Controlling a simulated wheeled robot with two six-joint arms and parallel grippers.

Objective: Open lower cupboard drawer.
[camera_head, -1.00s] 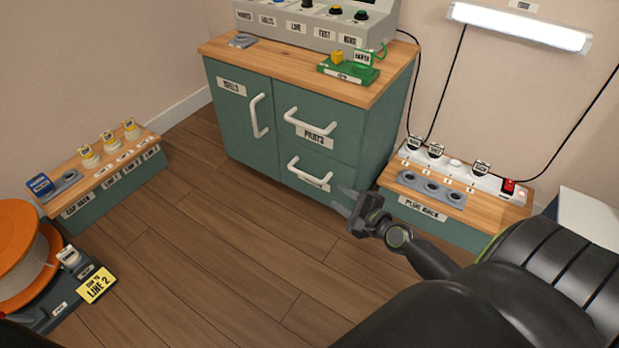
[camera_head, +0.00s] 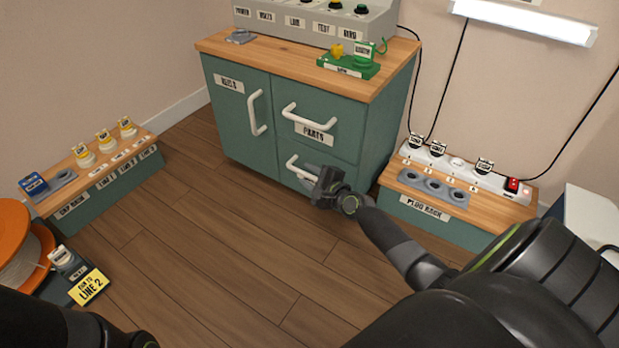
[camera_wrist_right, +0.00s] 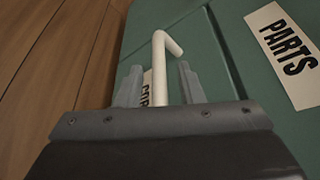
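The teal cupboard (camera_head: 232,128) with a wooden top stands at the back middle. Its lower drawer (camera_head: 345,172) is closed, under the drawer labelled PARTS. The lower drawer's white bar handle (camera_head: 296,165) is partly hidden behind my right gripper (camera_head: 312,180). In the right wrist view the handle (camera_wrist_right: 159,68) lies between the two spread fingers of my right gripper (camera_wrist_right: 159,85), with a gap visible on both sides. My left arm shows dark at the bottom left of the head view; its gripper is out of the frame.
A plug rack (camera_head: 470,205) stands right of the cupboard, close to my right arm. A low cap rack (camera_head: 88,200) and an orange reel (camera_head: 12,228) are at the left. The wooden floor (camera_head: 220,240) before the cupboard is clear.

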